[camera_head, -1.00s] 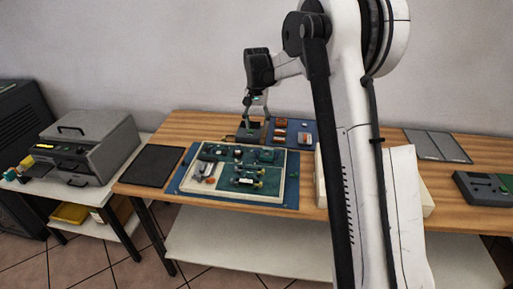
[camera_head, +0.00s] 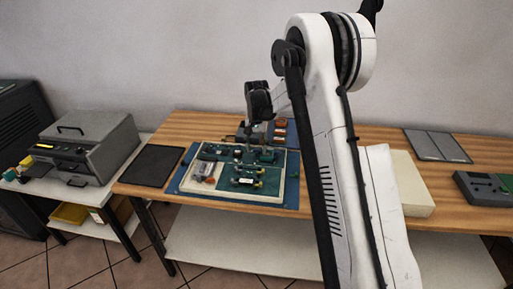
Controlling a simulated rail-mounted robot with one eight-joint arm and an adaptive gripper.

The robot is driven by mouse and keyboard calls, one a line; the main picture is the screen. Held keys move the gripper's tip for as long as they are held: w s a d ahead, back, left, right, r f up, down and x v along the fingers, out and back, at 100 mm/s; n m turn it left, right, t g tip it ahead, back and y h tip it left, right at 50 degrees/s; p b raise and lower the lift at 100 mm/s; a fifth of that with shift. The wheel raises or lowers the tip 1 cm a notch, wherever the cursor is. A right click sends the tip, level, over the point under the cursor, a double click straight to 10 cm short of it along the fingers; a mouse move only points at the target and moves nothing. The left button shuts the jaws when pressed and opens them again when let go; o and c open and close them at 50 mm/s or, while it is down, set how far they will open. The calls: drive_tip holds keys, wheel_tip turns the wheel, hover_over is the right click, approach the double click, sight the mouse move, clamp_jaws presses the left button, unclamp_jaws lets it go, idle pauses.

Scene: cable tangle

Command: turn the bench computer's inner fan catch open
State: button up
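The bench computer, an open pale tray (camera_head: 283,198) with dark green boards and small parts inside, lies on a blue mat (camera_head: 179,176) on the wooden table. My gripper (camera_head: 254,146) points down over the back edge of the tray, right of its middle. Its fingers are small and dark against the green boards. I cannot tell whether they are open or shut, or whether they touch anything. A white and grey part (camera_head: 204,172) sits at the tray's left. Small cylinders (camera_head: 246,182) sit near its front middle. The inner fan catch is too small to make out.
A dark pad (camera_head: 152,166) lies left of the mat. Orange parts (camera_head: 280,133) lie on a blue mat behind the tray. A cream box (camera_head: 408,188) stands at the right, partly behind my arm. A grey device (camera_head: 92,147) stands on the left side table.

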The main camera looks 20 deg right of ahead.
clamp_jaws()
drive_tip(key=n+b, duration=0.2)
drive_tip(key=n, duration=0.2)
drive_tip(key=shift+f+b, duration=0.1)
drive_tip(key=shift+b, duration=0.25)
drive_tip(key=n+b, duration=0.1)
drive_tip(key=n, duration=0.4)
drive_tip(key=shift+b, duration=0.4)
drive_tip(key=n+b, duration=0.1)
drive_tip(key=n, duration=0.3)
drive_tip(key=shift+n, duration=0.3)
drive_tip(key=shift+n+b, duration=0.55)
drive_tip(key=shift+n, duration=1.55)
